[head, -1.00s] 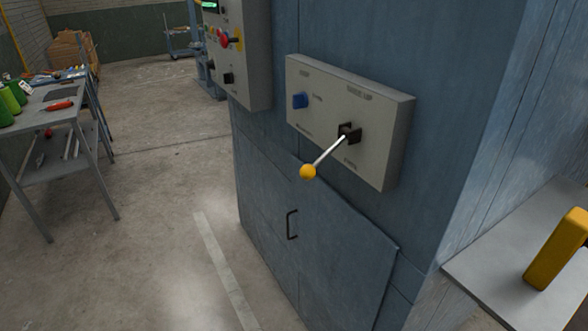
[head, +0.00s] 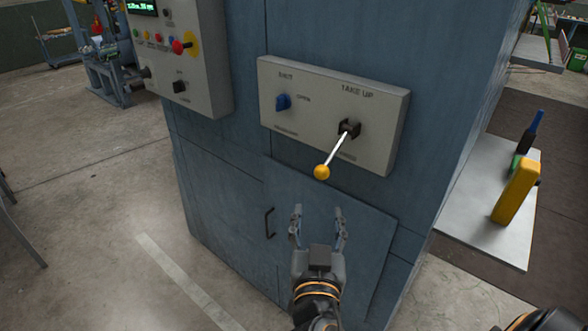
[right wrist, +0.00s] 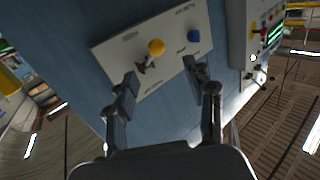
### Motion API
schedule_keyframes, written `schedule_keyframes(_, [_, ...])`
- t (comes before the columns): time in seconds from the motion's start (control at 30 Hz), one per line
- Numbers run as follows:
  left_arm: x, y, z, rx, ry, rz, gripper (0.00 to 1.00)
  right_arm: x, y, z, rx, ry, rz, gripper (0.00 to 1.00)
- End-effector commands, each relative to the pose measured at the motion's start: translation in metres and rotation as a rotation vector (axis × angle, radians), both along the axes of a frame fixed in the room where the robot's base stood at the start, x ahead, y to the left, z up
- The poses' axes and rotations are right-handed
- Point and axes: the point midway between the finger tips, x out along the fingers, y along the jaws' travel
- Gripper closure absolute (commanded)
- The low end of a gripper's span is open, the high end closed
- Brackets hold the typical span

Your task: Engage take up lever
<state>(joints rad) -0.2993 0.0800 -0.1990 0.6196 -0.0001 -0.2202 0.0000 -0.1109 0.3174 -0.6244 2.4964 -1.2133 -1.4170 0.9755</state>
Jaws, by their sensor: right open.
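The take up lever (head: 336,152) is a silver rod with a yellow ball knob, angled down and out from a black slot on a grey panel (head: 290,125) marked TAKE UP. Its yellow knob also shows in the right wrist view (right wrist: 156,47), beyond and between the fingertips. My right gripper (head: 318,212) is open and empty, a little below the knob in the head view and apart from it. In the right wrist view the open fingers (right wrist: 160,80) point at the panel. My left gripper is not in view.
A blue knob (head: 283,102) sits left of the lever on the same panel. A control box (head: 180,60) with coloured buttons and a red knob is at upper left. A cabinet door with a black handle (head: 269,223) is below. A side shelf (head: 470,225) holds a yellow object (head: 514,192).

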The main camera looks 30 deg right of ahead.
Motion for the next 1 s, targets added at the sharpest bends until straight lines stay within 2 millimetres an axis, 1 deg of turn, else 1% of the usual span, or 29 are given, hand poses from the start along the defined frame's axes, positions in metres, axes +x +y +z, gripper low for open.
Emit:
schedule_keyframes(0.03, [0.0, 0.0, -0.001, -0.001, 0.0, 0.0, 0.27, -0.002, -0.002, 0.004, 0.008, -0.015, -0.006, 0.46])
schedule_keyframes(0.1, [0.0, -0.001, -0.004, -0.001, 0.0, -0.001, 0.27, 0.0, -0.005, 0.005, 0.012, -0.022, -0.009, 0.46])
schedule_keyframes(0.27, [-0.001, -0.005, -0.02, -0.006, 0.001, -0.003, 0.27, 0.016, -0.016, 0.002, 0.01, -0.025, -0.01, 0.46])
schedule_keyframes(0.37, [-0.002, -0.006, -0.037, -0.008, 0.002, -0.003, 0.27, 0.028, -0.022, -0.001, 0.012, -0.026, -0.01, 0.46])
schedule_keyframes(0.53, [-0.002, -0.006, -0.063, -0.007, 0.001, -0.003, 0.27, 0.044, -0.033, -0.001, 0.009, -0.024, -0.008, 0.46])
schedule_keyframes(0.57, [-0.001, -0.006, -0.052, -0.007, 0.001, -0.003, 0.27, 0.051, -0.037, 0.007, 0.002, -0.019, -0.01, 0.46])
schedule_keyframes(0.6, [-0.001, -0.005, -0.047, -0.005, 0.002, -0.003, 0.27, 0.059, -0.043, 0.009, 0.0, -0.015, -0.011, 0.46])
schedule_keyframes(0.8, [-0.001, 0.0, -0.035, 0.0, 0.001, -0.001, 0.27, 0.09, -0.063, 0.009, 0.003, -0.013, -0.009, 0.46])
schedule_keyframes(0.9, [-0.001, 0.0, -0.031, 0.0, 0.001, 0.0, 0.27, 0.102, -0.069, 0.008, 0.005, -0.014, -0.007, 0.46])
schedule_keyframes(1.0, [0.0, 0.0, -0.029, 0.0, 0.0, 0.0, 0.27, 0.109, -0.074, 0.007, 0.007, -0.015, -0.007, 0.46])
